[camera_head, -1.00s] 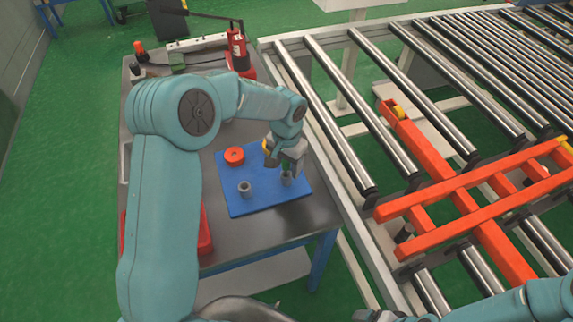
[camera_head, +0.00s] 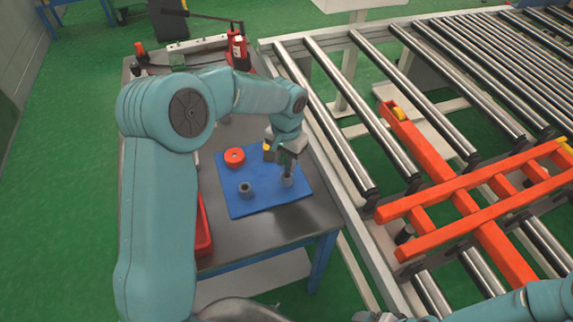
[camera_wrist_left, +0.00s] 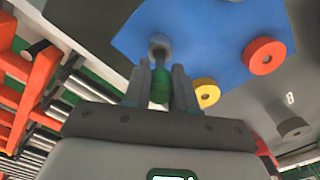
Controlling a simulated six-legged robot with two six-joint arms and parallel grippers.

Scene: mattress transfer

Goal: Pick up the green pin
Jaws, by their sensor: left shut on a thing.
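My left gripper (camera_head: 288,165) is above the right part of the blue mat (camera_head: 233,203), pointing down. In the left wrist view its two fingers are shut on the green pin (camera_wrist_left: 160,86), which sits between them. In the head view the fingers mostly hide the pin. A grey ring (camera_head: 287,181) is right below the fingertips and also shows at the pin's far end in the wrist view (camera_wrist_left: 160,41). I cannot tell whether the pin's end is inside it. My right gripper (camera_head: 376,315) is only partly in view at the bottom edge.
On the mat are another grey ring (camera_head: 246,190), an orange-red ring (camera_head: 234,156) and a yellow ring (camera_wrist_left: 207,93), partly hidden in the head view. A red tray (camera_head: 203,232) is left of the mat. A roller conveyor (camera_head: 350,125) borders the table on the right.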

